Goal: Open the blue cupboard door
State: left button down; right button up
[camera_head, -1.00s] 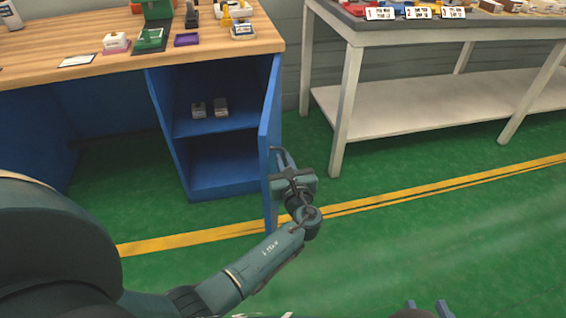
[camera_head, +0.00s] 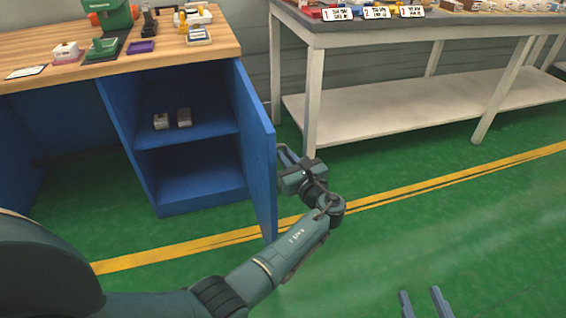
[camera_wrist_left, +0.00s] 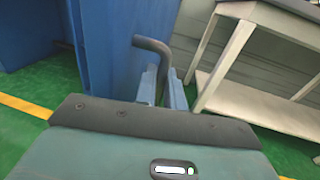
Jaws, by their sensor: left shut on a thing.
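The blue cupboard door (camera_head: 257,155) stands open, swung out from the cupboard's right side, with its inner face in view. It also shows at the left in the left wrist view (camera_wrist_left: 105,45). My left gripper (camera_head: 288,157) is on the outer side of the door. In the left wrist view, its fingers (camera_wrist_left: 163,88) are closed around the dark bent door handle (camera_wrist_left: 152,44). My right gripper (camera_head: 427,303) shows only as two separated fingertips at the bottom edge, with nothing between them.
The blue cupboard (camera_head: 195,185) holds two small items on its shelf, under a wooden worktop (camera_head: 190,42) with tools. A pale table (camera_head: 400,103) with a lower shelf stands to the right. Green floor (camera_head: 460,215) lies clear in front, crossed by a yellow line.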

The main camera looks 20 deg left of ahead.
pick_arm(q)
jog(key=shift+w+a+r, duration=0.2)
jog(key=shift+w+r, duration=0.05)
jog(key=c, duration=1.7)
grip_release()
jog(key=shift+f, duration=0.1)
jog(key=shift+o, duration=1)
jog(key=shift+d+f, duration=0.1)
jog(key=shift+d, duration=0.05)
pick_arm(e)
jog(key=shift+w, duration=0.1)
